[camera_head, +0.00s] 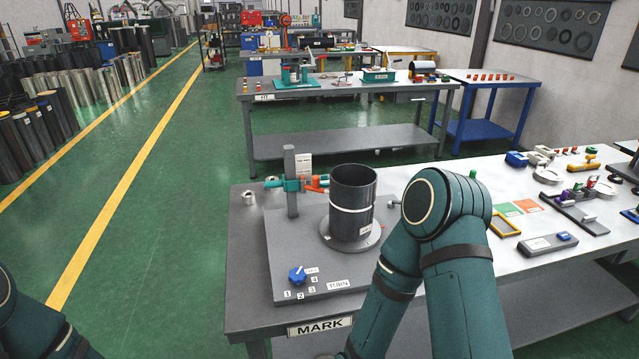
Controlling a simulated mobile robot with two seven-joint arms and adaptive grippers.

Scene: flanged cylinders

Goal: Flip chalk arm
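The chalk arm (292,185) is a small teal and orange piece on an upright grey post (291,205). Its orange part (316,184) points right, toward a dark flanged cylinder (352,197). I cannot tell whether it touches the cylinder. The cylinder stands upright on a round grey disc and has a thin white line around its middle. My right arm's teal elbow rises in front of the bench, right of the cylinder, and its gripper is not visible. Only a piece of my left arm shows at the lower left corner, without its gripper.
The bench marked MARK (319,326) carries a grey base plate (285,240) with a blue knob (297,275), numbered labels and a TURN label (338,285). A white-topped table (520,185) with tools adjoins at right. Green floor is open at left.

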